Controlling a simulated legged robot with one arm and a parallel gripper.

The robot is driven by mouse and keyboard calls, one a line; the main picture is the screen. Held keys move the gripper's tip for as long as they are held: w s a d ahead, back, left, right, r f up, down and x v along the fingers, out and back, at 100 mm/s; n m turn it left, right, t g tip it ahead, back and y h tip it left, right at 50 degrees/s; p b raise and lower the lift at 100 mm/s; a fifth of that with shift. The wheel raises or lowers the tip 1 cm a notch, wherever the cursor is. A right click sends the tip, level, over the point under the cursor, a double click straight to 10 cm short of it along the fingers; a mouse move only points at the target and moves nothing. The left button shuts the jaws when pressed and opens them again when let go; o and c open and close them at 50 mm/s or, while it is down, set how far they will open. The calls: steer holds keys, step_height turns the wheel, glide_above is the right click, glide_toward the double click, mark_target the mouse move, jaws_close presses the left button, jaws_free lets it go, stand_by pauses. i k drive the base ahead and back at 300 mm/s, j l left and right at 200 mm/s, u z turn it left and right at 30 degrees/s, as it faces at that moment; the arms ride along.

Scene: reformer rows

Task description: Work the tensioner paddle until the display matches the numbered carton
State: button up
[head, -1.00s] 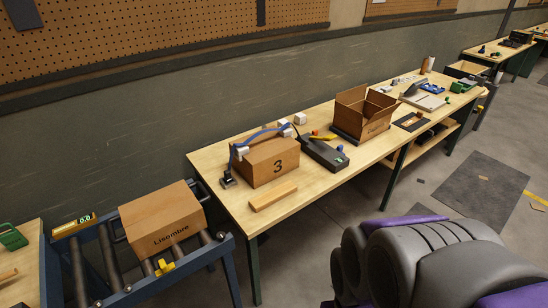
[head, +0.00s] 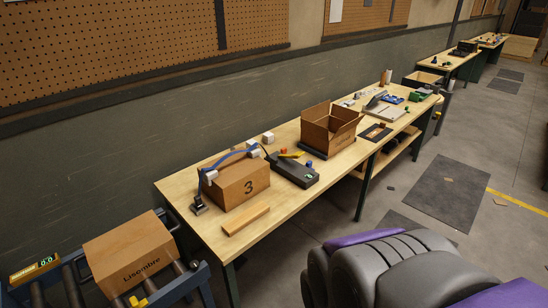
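The numbered carton (head: 236,190) is a closed brown box marked 3, on the near end of the long wooden bench. A blue strap-like piece with white blocks lies over it. A yellow unit with a small lit display (head: 47,260), seeming to read 0.0, sits on the blue roller stand at the lower left. A black device (head: 291,170) beside the numbered carton also has a small green display, too small to read. A yellow piece (head: 138,302) shows at the stand's bottom edge; I cannot tell whether it or another part is the tensioner paddle. My gripper is not in view.
A carton marked Lisombre (head: 130,255) rests on the rollers. An open carton (head: 330,128) and a wooden bar (head: 246,219) are on the bench (head: 183,186). Grey floor with dark mats (head: 445,192) is open to the right. My grey and purple arm fills the lower right.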

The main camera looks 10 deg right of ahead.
mark_target(298, 154)
steer(key=i+l+u, duration=0.15)
steer(key=i+l, duration=0.5)
steer(key=i, duration=0.25)
steer(key=i+l+u, duration=0.2)
steer(key=i+l, duration=0.55)
steer(key=i, duration=0.1)
